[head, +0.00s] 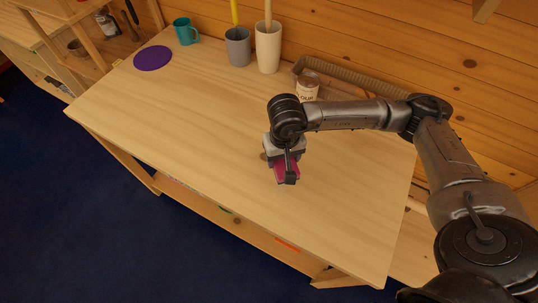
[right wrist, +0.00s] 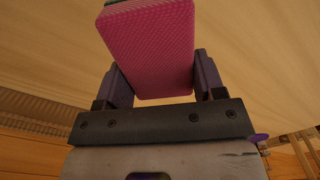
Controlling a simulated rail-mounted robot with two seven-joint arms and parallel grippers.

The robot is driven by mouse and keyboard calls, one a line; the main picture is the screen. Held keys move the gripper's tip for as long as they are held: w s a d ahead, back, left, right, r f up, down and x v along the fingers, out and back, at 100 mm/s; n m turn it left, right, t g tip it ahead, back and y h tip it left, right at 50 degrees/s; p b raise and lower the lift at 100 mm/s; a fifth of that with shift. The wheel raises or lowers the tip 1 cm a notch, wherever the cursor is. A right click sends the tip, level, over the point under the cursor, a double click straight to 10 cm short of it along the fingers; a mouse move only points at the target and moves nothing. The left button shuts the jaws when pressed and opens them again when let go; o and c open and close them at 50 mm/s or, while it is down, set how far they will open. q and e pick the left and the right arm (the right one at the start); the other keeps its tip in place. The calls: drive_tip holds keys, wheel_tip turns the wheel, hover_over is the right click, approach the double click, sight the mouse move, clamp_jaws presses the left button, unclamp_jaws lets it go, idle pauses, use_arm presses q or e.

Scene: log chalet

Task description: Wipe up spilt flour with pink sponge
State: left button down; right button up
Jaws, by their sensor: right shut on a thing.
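My right gripper (head: 286,163) is shut on the pink sponge (head: 279,172), over the front middle of the wooden worktop (head: 190,120). In the right wrist view the sponge (right wrist: 150,48) sits between the two fingers (right wrist: 160,75), with a darker layer at its far edge. I cannot tell whether the sponge touches the worktop. A small brownish patch (head: 263,156) shows just left of the gripper; I cannot tell if it is flour. No white spill shows clearly, and the gripper may hide part of the surface. My left gripper is out of view.
A labelled jar (head: 307,88) stands behind my right arm, before a long woven tray (head: 345,88). A cream container (head: 268,48), grey cup (head: 238,48), teal mug (head: 185,32) and purple disc (head: 152,58) are at the back left. The worktop's left and front are clear.

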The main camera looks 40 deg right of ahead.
sight(274, 186)
drive_tip(key=shift+s+f, duration=0.15)
drive_tip(key=shift+f+b, duration=0.3)
drive_tip(key=shift+f, duration=0.55)
drive_tip(key=shift+f+b, duration=1.2)
drive_tip(key=shift+f, duration=1.55)
drive_tip(key=shift+a+r+p, duration=0.2)
drive_tip(key=shift+a+p, duration=0.05)
drive_tip(key=shift+p, duration=0.1)
drive_tip(key=shift+c, duration=0.2)
drive_tip(key=shift+a+f, duration=0.2)
drive_tip(key=shift+a, duration=0.15)
drive_tip(key=shift+s+a+p, duration=0.25)
drive_tip(key=shift+a+p, duration=0.35)
drive_tip(key=shift+a, duration=0.15)
drive_tip(key=shift+s+a+p, duration=0.25)
drive_tip(key=shift+a+p, duration=0.35)
drive_tip(key=shift+a, duration=0.1)
drive_tip(key=shift+p, duration=0.5)
drive_tip(key=d, duration=0.1)
drive_tip(key=b, duration=0.1)
drive_tip(key=w+d+b, duration=0.1)
drive_tip(key=shift+d+f, duration=0.3)
drive_tip(key=shift+d, duration=0.05)
drive_tip(key=shift+w+d+b, duration=0.15)
drive_tip(key=shift+d+b, duration=0.55)
drive_tip(key=shift+r+p, duration=1.65)
drive_tip(key=shift+r, duration=2.5)
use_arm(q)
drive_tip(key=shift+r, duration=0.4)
